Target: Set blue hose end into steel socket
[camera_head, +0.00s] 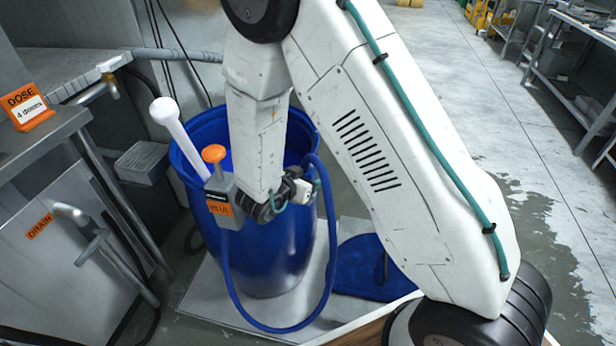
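The blue hose (228,280) loops from the grey pump unit (222,190) down to the floor plate. It rises again to the right of the blue barrel and curves over beside my gripper (304,188). My gripper is in front of the barrel's right side, below its rim. The fingers are small and partly hidden by my wrist, so I cannot tell whether they close on the hose. The hose end is not clear there.
The open blue barrel (275,255) stands on a pale floor plate (215,300), with a white tube (180,135) leaning out. A steel bench (40,140) with a DOSE sign (26,107) and a drain tap (85,225) fill the left. Open floor lies right.

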